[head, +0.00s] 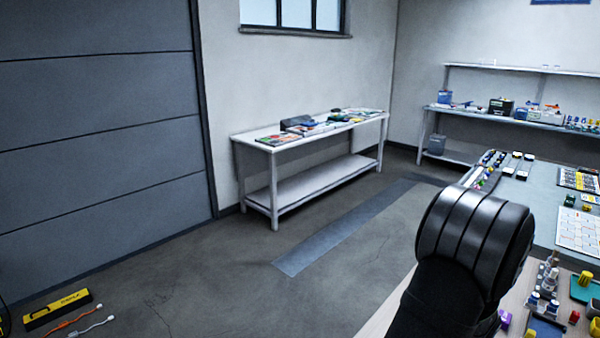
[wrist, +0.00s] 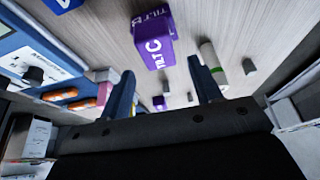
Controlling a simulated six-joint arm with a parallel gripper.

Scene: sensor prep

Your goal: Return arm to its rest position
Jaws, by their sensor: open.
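My gripper (wrist: 160,93) shows in the wrist view with its two dark blue fingers apart and nothing held between them. Behind the fingers, apart from them as far as I can tell, a purple block (wrist: 153,42) with "TILT C" lettering sits on the pale wooden table (wrist: 110,50). In the head view a thick black segment of my arm (head: 470,240) fills the lower right. My gripper is not visible there.
The head view shows a crowded workbench (head: 545,215) at right, a white side table (head: 320,195) and open floor (head: 220,270).

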